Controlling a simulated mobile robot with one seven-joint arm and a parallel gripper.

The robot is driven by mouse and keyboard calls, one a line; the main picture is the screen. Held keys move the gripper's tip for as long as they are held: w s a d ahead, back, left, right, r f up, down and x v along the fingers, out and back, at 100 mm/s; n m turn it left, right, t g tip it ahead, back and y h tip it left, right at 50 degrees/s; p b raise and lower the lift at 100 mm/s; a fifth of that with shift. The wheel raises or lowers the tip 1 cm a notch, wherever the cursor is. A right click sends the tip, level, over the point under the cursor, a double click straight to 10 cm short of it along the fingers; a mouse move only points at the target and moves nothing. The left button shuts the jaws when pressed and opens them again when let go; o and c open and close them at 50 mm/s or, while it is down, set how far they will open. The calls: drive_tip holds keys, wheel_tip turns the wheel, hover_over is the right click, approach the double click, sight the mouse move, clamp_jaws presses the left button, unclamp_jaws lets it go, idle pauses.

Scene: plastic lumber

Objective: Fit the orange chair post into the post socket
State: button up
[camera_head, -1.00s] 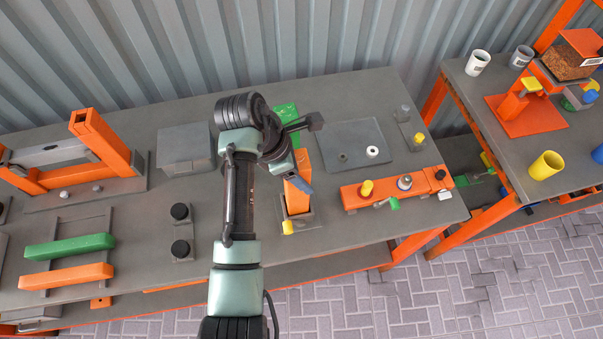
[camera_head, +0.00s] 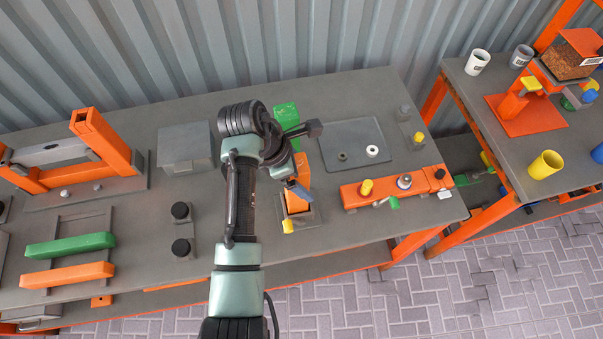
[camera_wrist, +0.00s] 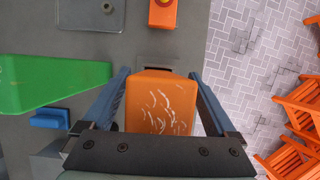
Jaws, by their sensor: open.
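The orange chair post (camera_head: 301,174) stands roughly upright over the grey post socket (camera_head: 309,219) at the front of the bench, partly covered by my arm. In the wrist view its scratched orange end (camera_wrist: 158,105) lies between the blue fingers of my gripper (camera_wrist: 159,80). The fingers are open, one on each side of the post; I cannot tell whether either touches it. A dark slot in a grey plate (camera_wrist: 158,67) shows just beyond the post. How deep the post sits in the socket is hidden.
A green block (camera_head: 286,112) stands behind the post. An orange fixture (camera_head: 385,191) with knobs lies to the right, and a grey plate (camera_head: 352,133) with small rings lies behind it. The bench's front edge is close.

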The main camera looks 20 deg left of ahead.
drive_tip(key=p+v, duration=0.2)
drive_tip(key=v, duration=1)
drive_tip(key=shift+r, duration=0.15)
drive_tip(key=w+d+r+m+t+y, duration=0.35)
drive_tip(key=w+r+m+t, duration=0.5)
drive_tip(key=w+r, duration=0.5)
drive_tip(key=d+r+m+t, duration=0.3)
drive_tip(key=r, duration=0.5)
drive_tip(key=d+r+m+t, duration=0.2)
drive_tip(key=d+r+m, duration=0.1)
drive_tip(key=r, duration=0.5)
drive_tip(key=s+d+r+m+t, duration=0.2)
drive_tip(key=s+r, duration=0.3)
drive_tip(key=r, duration=0.3)
drive_tip(key=s+d+r+m+t, duration=0.3)
drive_tip(key=s+r+m+t, duration=0.2)
drive_tip(key=r, duration=0.3)
drive_tip(key=s+d+r+m+t, duration=0.2)
drive_tip(key=s+r+m+t, duration=0.1)
drive_tip(key=s+r, duration=0.4)
wheel_tip(320, 180, up, 2)
drive_tip(key=shift+d+r+t, duration=0.1)
drive_tip(key=shift+d+t, duration=0.2)
drive_tip(key=shift+t, duration=0.45)
